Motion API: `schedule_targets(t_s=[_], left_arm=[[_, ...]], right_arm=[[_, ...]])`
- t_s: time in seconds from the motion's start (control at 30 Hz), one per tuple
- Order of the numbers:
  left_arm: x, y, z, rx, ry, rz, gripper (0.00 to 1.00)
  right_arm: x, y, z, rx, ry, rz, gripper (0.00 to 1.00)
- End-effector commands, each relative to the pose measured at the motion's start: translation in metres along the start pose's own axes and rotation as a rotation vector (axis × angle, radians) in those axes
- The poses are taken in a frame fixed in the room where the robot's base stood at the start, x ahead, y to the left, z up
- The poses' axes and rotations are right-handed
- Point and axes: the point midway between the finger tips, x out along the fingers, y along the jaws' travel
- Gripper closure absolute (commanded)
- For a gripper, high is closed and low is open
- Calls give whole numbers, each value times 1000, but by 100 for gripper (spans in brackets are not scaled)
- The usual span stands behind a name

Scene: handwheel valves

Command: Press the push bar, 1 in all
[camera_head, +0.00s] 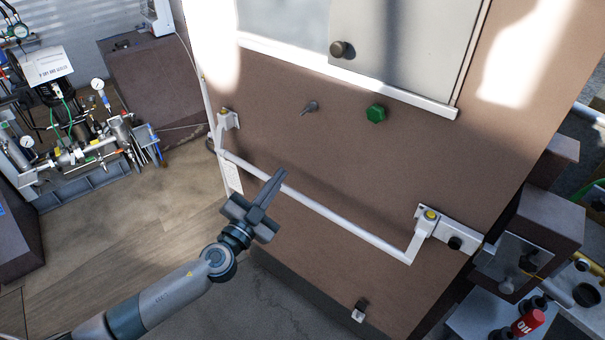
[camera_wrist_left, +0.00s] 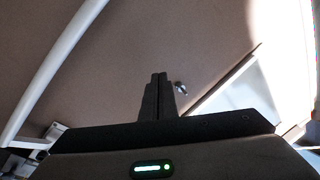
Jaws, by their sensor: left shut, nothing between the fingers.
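The push bar (camera_head: 330,213) is a white bar across the brown door (camera_head: 340,150), held by a bracket at its left end and one with a yellow button at its right end. In the left wrist view the bar (camera_wrist_left: 58,65) runs along the left side. My left gripper (camera_head: 282,173) is shut and empty, its fingertips close to the bar's left part in the head view; I cannot tell if they touch it. In the left wrist view the closed fingers (camera_wrist_left: 159,76) point toward the door. My right gripper is not in view.
On the door above the bar are a small grey lever (camera_head: 310,107), a green knob (camera_head: 376,114) and a dark round knob (camera_head: 340,49). Pipework with gauges (camera_head: 80,150) stands at the left. Floor left of the door is clear.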

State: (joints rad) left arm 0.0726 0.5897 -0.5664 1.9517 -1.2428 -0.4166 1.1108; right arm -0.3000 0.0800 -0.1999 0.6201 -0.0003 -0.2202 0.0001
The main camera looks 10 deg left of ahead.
Motion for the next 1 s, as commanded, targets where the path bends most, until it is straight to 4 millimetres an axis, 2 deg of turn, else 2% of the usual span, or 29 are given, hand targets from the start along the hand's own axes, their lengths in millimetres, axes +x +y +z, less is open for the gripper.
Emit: schedule_targets(t_s=[0.43, 0.6, 1.0], left_arm=[[35, 28, 29, 0, 1, -1, 100], [45, 34, 34, 0, 1, 0, 100], [50, 36, 36, 1, 0, 1, 100]], right_arm=[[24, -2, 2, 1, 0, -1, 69], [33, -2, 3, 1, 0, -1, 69], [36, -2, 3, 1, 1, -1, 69]])
